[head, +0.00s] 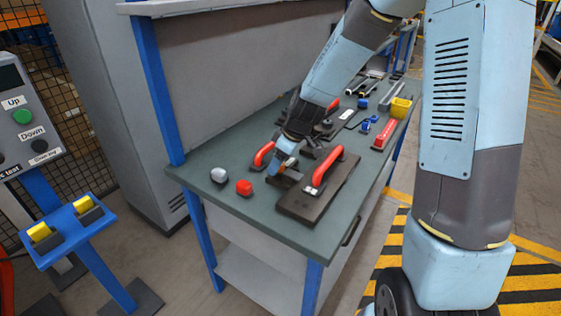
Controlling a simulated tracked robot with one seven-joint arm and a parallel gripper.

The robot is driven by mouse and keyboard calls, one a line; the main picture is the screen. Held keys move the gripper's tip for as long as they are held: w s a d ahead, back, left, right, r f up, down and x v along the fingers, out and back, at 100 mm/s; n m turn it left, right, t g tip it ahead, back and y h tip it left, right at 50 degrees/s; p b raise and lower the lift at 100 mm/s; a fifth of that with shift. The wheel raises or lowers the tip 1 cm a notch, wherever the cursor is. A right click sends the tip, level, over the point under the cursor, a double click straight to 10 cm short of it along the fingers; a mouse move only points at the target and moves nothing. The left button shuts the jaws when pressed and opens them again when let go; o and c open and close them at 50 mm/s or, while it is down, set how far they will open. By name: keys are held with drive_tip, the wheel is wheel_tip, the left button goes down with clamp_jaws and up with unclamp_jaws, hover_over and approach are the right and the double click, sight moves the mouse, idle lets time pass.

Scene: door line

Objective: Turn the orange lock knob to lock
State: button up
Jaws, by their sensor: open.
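My gripper (280,166) reaches down over the green-grey bench top (228,208), and its fingers are open. A small orange part (287,163) shows right at the fingertips; it may be the lock knob, but the gripper partly hides it. I cannot tell whether the fingers touch it or which way it is turned. A separate round red-orange knob-like piece (244,187) stands near the bench's front left edge, to the left of the gripper and apart from it.
A dark plate with a red handle (322,172) lies just right of my gripper; another red handle (263,154) is left of it. A grey-white round piece (219,174) is at the left corner. A yellow bin (401,107) and tools lie farther back. A blue-legged button stand (62,232) is left.

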drive_tip(key=shift+f, duration=0.15)
drive_tip(key=c, duration=1)
drive_tip(key=shift+d, duration=0.15)
drive_tip(key=shift+c, duration=0.3)
